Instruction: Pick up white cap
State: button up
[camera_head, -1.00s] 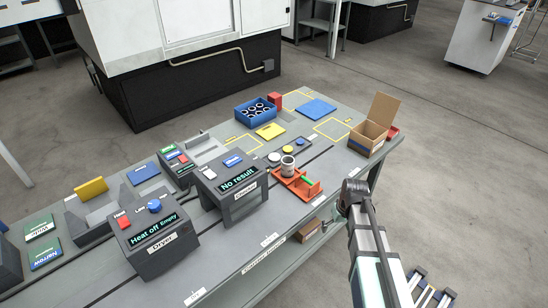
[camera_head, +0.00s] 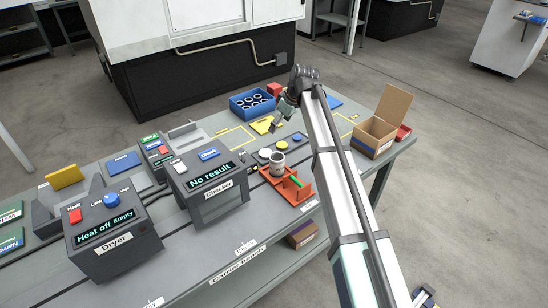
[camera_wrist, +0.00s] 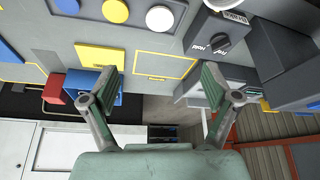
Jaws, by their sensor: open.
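The white cap (camera_head: 265,153) is a flat round disc lying on a dark strip on the bench, in line with a yellow disc (camera_head: 281,144) and a blue disc (camera_head: 298,137). In the wrist view the white cap (camera_wrist: 159,18) is near the top edge, right of the yellow disc (camera_wrist: 115,10). My gripper (camera_head: 281,116) is above the bench beyond the row of discs. In the wrist view my gripper (camera_wrist: 160,82) has its two fingers wide apart with nothing between them; the white cap lies beyond the fingertips, apart from them.
An orange fixture (camera_head: 300,196) with a grey-white cylinder (camera_head: 277,160) stands close in front of the discs. The checker (camera_head: 207,186) is to their left. A blue crate (camera_head: 240,105) is behind and an open cardboard box (camera_head: 368,141) is at the right.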

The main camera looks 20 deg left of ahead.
jog(key=p, duration=0.4)
send_over(266, 152)
jog(key=s+d, duration=0.1)
jog(key=d, duration=0.1)
notch_tip(266, 152, down, 11)
jog(key=shift+d+r, duration=0.15)
jog(key=shift+p+x, duration=1.05)
jog(key=shift+x, duration=1.9)
jog(key=shift+d, duration=0.2)
jog(key=c, duration=0.9)
